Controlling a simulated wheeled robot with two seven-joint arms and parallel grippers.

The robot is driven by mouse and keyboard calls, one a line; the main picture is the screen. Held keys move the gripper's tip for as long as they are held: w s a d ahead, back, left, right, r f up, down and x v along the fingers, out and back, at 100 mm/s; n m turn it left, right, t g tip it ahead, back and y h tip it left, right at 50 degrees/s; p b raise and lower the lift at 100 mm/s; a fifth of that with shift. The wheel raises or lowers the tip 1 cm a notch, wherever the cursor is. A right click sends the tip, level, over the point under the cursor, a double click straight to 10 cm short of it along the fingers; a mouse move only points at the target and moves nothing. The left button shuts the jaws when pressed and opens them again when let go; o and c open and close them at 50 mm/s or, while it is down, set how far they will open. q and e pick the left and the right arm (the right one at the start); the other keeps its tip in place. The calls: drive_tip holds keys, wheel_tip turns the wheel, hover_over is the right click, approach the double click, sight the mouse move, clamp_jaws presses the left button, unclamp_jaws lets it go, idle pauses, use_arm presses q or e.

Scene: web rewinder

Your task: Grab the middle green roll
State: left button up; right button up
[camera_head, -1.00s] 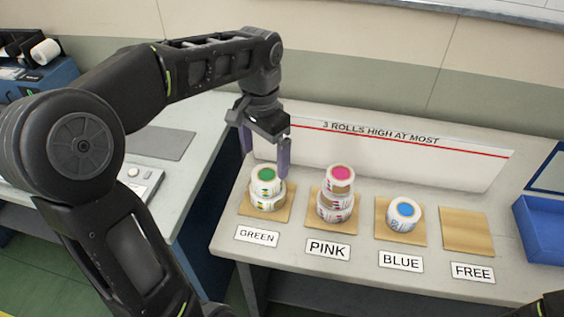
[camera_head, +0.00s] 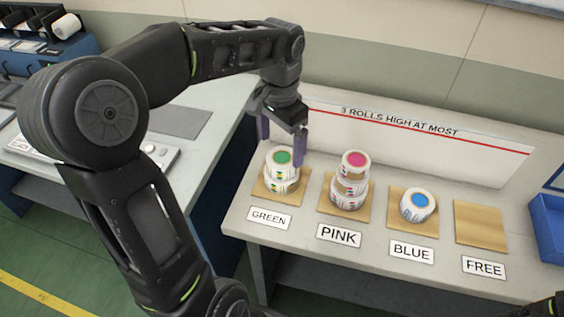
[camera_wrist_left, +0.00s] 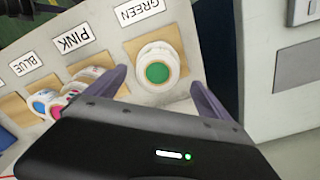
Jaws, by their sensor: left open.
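The green stack stands on the wooden GREEN pad (camera_head: 260,193). I make out two white rolls in it: an upper green-cored roll (camera_head: 283,167) and a lower roll (camera_head: 281,183). I cannot make out a separate middle one. My left gripper (camera_head: 283,145) is open and empty, pointing down above and just behind the stack. In the left wrist view the green-cored roll (camera_wrist_left: 157,70) shows from above, between the two purple fingertips (camera_wrist_left: 157,84) in the picture, not gripped. My right gripper is not in view.
A pink-cored stack (camera_head: 349,185) stands close on the right, then a single blue-cored roll (camera_head: 417,207). The FREE pad (camera_head: 480,224) is empty. A low white panel (camera_head: 420,146) reading "3 ROLLS HIGH AT MOST" stands behind the stacks. A blue bin (camera_head: 550,230) is at the right.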

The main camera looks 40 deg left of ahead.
sight(282, 157)
use_arm(q)
drive_tip(key=f, duration=0.5)
drive_tip(key=shift+d+f, duration=0.1)
drive_tip(key=shift+d, duration=0.1)
drive_tip(key=shift+c, duration=0.2)
drive_tip(key=c, duration=1.5)
